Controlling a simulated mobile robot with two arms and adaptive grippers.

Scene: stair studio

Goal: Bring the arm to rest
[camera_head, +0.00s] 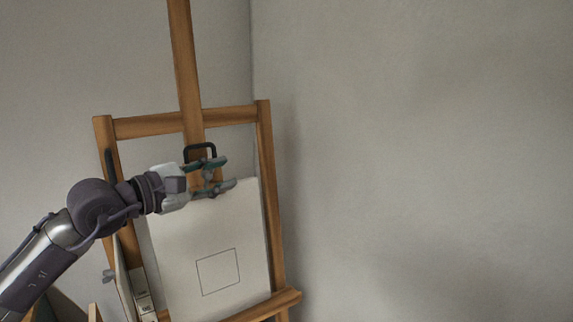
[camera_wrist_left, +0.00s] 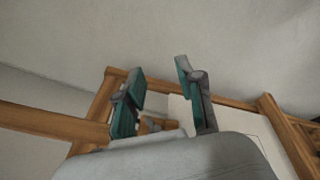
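My left arm comes in from the left in the head view. Its gripper (camera_head: 222,174) hangs in front of the upper part of a wooden easel. The two teal-grey fingers are apart, with nothing seen between them. The left wrist view also shows the left gripper (camera_wrist_left: 163,92) with its fingers spread and empty. Whether it touches the easel or the sheet behind it, I cannot tell. My right gripper is in neither view.
The wooden easel (camera_head: 181,60) stands near a wall corner and holds a white sheet (camera_head: 190,245) with a drawn square outline (camera_head: 218,272). A dark clip or handle (camera_head: 200,148) shows behind the gripper. The grey wall (camera_head: 430,160) at the right is bare.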

